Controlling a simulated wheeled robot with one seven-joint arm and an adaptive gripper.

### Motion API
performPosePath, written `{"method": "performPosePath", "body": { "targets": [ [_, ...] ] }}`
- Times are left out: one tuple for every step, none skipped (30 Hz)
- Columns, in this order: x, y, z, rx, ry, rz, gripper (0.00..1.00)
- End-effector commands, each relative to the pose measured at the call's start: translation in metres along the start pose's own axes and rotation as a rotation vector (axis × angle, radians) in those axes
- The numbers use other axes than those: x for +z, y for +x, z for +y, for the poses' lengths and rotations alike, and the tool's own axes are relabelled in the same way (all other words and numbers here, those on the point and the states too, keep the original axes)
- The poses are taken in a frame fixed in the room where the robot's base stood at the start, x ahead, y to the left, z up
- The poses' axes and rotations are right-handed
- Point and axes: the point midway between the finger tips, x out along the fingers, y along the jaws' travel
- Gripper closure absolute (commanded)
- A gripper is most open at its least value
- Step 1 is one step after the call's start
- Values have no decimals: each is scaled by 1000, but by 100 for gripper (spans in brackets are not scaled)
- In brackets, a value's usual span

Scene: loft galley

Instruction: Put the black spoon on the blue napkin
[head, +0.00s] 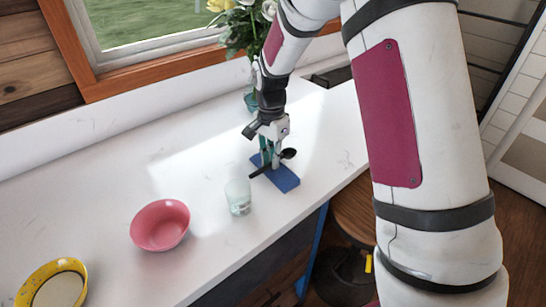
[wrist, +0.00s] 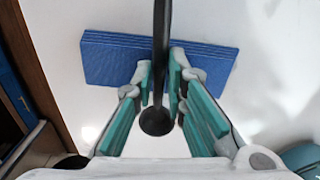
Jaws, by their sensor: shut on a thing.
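The black spoon (head: 288,154) is held between the teal-padded fingers of my gripper (head: 270,162). It also shows in the wrist view (wrist: 160,45), running from the top edge down between the two fingers to a round dark end. The blue napkin (head: 286,181) is a folded rectangle on the white counter, directly under the gripper and spoon. It also shows in the wrist view (wrist: 110,62), behind the spoon and fingertips, which hide its middle. I cannot tell whether the spoon touches the napkin.
A clear glass (head: 238,197) stands just left of the napkin. A pink bowl (head: 160,225) and a yellow bowl (head: 53,284) are farther left. A vase with flowers (head: 250,100) stands behind my gripper by the window. The counter's front edge is close to the napkin.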

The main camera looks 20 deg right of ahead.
Motion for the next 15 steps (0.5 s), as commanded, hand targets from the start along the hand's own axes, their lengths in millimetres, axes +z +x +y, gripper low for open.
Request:
{"method": "performPosePath", "body": {
  "targets": [
    [0,0,-1,-2,0,1,100],
    [0,0,-1,-2,0,1,100],
    [0,0,-1,-2,0,1,100],
    [0,0,-1,-2,0,1,100],
    [0,0,-1,-2,0,1,100],
    [0,0,-1,-1,0,1,100],
    [0,1,-1,-1,0,1,100],
    [0,2,-1,-1,0,1,100],
    [0,3,-1,-1,0,1,100],
    [-1,3,-1,-2,1,1,85],
    [-1,3,-1,-2,1,1,78],
    [-1,3,-1,-2,0,1,69],
    [-1,3,-1,-2,0,1,67],
    [-1,3,-1,-2,0,1,67],
    [0,3,-1,-2,0,1,67]
  ]
}}
